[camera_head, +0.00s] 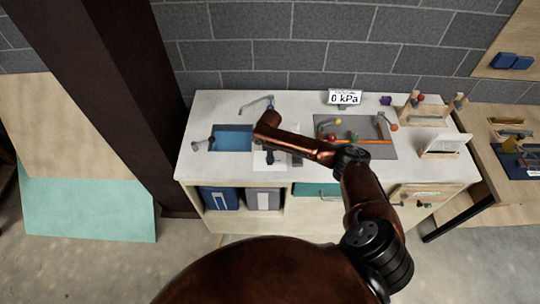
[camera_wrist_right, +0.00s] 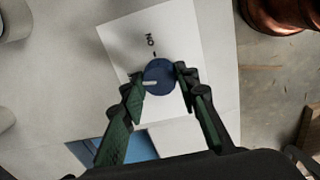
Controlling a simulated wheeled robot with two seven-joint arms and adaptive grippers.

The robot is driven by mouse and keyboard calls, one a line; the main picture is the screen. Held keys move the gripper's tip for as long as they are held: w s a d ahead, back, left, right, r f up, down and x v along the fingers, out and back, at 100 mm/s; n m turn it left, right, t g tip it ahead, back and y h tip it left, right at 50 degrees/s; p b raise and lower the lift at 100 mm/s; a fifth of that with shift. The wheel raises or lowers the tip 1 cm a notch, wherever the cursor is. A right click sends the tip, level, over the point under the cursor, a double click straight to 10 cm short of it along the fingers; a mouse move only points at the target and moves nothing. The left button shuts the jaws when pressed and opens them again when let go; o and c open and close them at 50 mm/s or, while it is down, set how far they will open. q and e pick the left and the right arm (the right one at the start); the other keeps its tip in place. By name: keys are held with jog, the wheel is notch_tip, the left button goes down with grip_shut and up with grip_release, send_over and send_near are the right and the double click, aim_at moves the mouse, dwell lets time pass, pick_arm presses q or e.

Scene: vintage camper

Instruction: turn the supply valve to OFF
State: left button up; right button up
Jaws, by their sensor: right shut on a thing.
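The supply valve is a round blue knob (camera_wrist_right: 160,78) with a white pointer mark, on a white plate (camera_wrist_right: 184,30) in the right wrist view. The mark points to the left there, about a quarter turn from the ON label (camera_wrist_right: 150,40) and its tick. No OFF label shows. My right gripper (camera_wrist_right: 157,79) has one finger on each side of the knob and is shut on it. In the head view the plate (camera_head: 262,160) lies on the counter, right of the sink, and my right arm hides the knob. My left gripper is not in view.
The white counter (camera_head: 200,108) has a blue sink (camera_head: 232,139) with a faucet (camera_head: 257,101). A display (camera_head: 344,97) at the back reads 0 kPa. A grey panel (camera_head: 385,151) with copper pipe and coloured handles lies to the right. A dark post (camera_head: 115,85) stands at the left.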

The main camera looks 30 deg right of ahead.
jog(key=shift+n, duration=1.2)
jog(key=o, duration=1.2)
jog(key=shift+c, duration=0.2)
jog(key=shift+r, duration=0.15)
notch_tip(320, 180, up, 12)
jog(key=shift+s, duration=0.3)
jog(key=shift+f, duration=0.2)
